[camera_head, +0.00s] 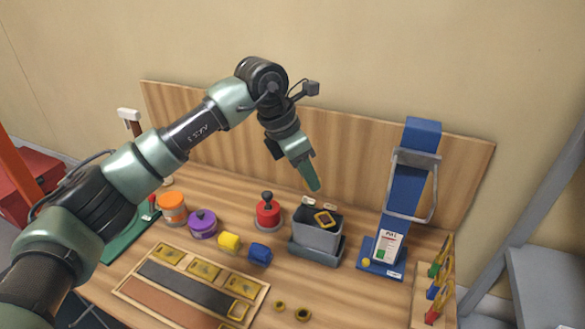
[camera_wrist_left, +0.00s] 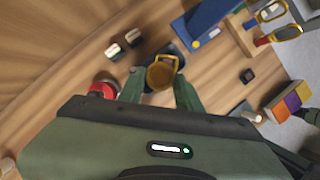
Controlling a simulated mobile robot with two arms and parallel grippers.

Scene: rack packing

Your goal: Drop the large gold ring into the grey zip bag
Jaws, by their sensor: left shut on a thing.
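My left gripper (camera_head: 316,188) points down just above the grey zip bag (camera_head: 315,238), which stands open on the table in a dark tray. In the left wrist view a round gold ring (camera_wrist_left: 160,77) sits between the two fingers of the left gripper (camera_wrist_left: 160,92), which is shut on it. In the head view the fingers hide most of this ring. A gold square frame (camera_head: 325,218) shows at the bag's dark mouth; whether it touches the held ring I cannot tell. In the wrist view the bag is mostly hidden behind the ring.
A blue stand (camera_head: 408,185) with a metal frame rises to the right of the bag. A red jar (camera_head: 268,215) and a blue block (camera_head: 260,254) stand to its left. A wooden backboard (camera_head: 355,158) closes off the rear.

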